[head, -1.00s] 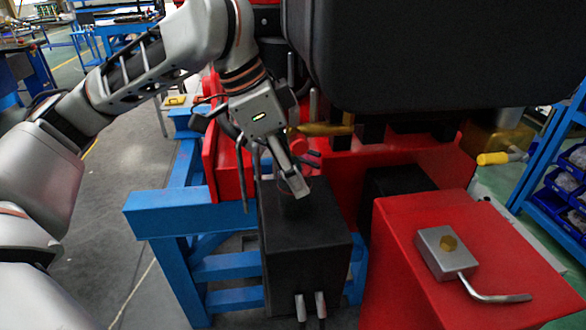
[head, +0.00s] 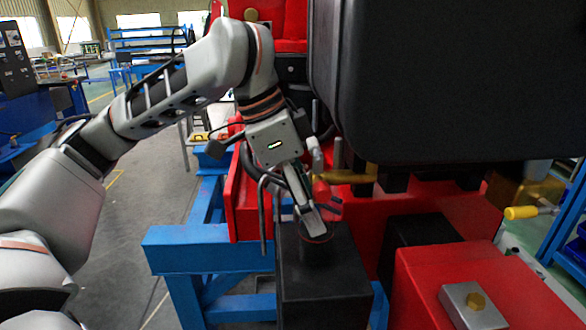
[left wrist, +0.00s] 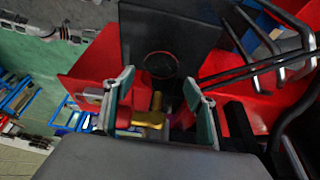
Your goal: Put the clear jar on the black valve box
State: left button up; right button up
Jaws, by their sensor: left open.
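The black valve box (head: 325,280) stands in front of the blue frame, and its dark top also fills the upper middle of the left wrist view (left wrist: 165,25). The clear jar (left wrist: 161,64) shows there only as a thin reddish ring against the box top; it appears to stand on the box. In the head view its faint rim (head: 317,239) lies at my left gripper's tips. My left gripper (head: 312,222) points down over the box top. In the left wrist view its two fingers (left wrist: 160,95) are spread wide, with the jar beyond them. My right gripper is out of view.
A red block (head: 430,270) with a metal clamp plate (head: 474,303) stands right of the box. A yellow-brass fitting (head: 345,174) and dark bent bars (head: 266,210) are close to the gripper. A large black block (head: 440,80) hangs at upper right.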

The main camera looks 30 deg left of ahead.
pick_arm(q)
jog(key=v, duration=0.9)
dwell(0.4)
